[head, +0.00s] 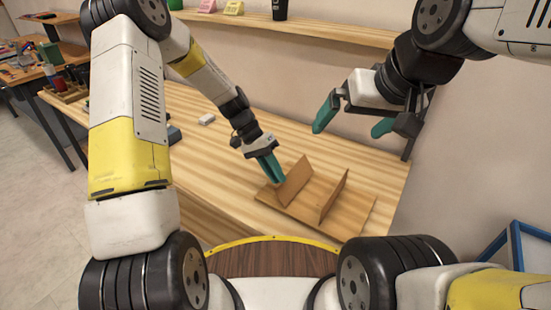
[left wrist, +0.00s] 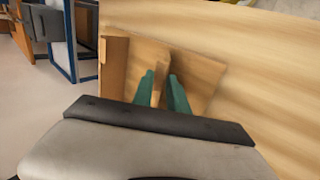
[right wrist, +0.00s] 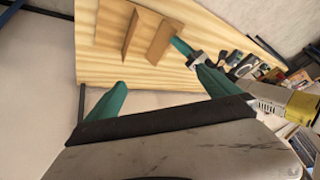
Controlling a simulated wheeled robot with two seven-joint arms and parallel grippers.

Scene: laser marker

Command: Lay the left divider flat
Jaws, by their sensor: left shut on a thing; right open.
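The left divider (head: 293,181) is a thin brown panel on a wooden base board (head: 353,222). It leans over to the right rather than standing straight. My left gripper (head: 273,173) is shut on its upper left edge; the left wrist view shows the panel (left wrist: 158,88) between the teal fingers. The right divider (head: 335,194) stands up on the same board, tilted, apart from the left one. My right gripper (head: 350,127) is open and empty, above and behind the board. The right wrist view shows the left divider (right wrist: 160,41) with the left fingers at its edge.
The wooden table (head: 215,170) is clear around the board, with a small white block (head: 206,119) further back left. A shelf (head: 300,32) with small items runs along the wall. A blue frame (head: 517,245) stands at the lower right.

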